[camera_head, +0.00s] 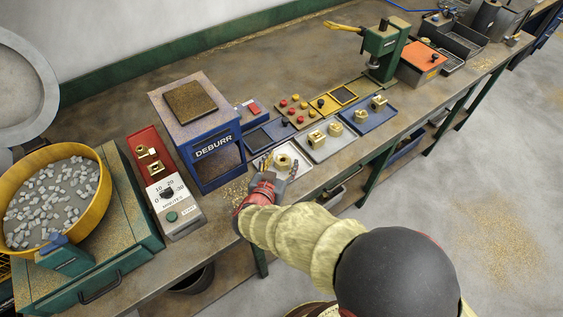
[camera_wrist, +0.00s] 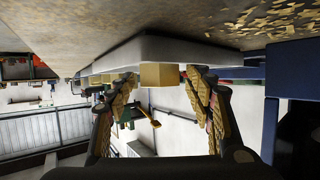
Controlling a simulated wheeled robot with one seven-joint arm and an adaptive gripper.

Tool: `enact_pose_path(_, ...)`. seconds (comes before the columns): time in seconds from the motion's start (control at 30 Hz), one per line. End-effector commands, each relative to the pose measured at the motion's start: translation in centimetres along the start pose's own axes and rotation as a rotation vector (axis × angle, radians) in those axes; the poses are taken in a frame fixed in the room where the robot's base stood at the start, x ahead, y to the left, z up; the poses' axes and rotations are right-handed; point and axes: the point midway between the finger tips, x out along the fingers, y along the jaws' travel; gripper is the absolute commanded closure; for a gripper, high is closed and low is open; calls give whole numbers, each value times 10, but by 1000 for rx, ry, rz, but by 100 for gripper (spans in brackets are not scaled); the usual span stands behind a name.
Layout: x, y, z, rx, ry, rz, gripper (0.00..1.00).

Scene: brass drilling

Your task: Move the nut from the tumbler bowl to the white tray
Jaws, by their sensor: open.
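The yellow tumbler bowl (camera_head: 93,164) stands at the left, holding many grey stones; I see no nut among them. The small white tray (camera_head: 304,162) lies at the bench's front edge, right of the deburr box. A round brass nut with a hole (camera_head: 283,160) sits on this tray. My gripper (camera_head: 279,172) is low at the tray's front side, close to the nut. In the wrist view my gripper (camera_wrist: 160,88) is open, and the brass nut (camera_wrist: 159,75) shows between its fingers, against the white tray (camera_wrist: 205,52). I cannot tell whether the fingers touch it.
The blue deburr box (camera_head: 213,150) stands close on the left. A grey tray (camera_head: 330,147) and a blue tray (camera_head: 374,120) with brass parts lie to the right. A timer panel (camera_head: 172,205) sits between bowl and box. Brass chips litter the bench.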

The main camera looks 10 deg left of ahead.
Motion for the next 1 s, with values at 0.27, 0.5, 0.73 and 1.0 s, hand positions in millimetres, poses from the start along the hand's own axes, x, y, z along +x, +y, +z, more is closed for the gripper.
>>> enact_pose_path(0.27, -2, 0, -5, 0, 0, 1, 48)
enact_pose_path(0.5, -50, -2, -5, -1, 0, -6, 48)
enact_pose_path(0.73, -96, -1, -5, 0, 0, -5, 48)
enact_pose_path(1.0, -120, 0, -4, 0, 0, -1, 48)
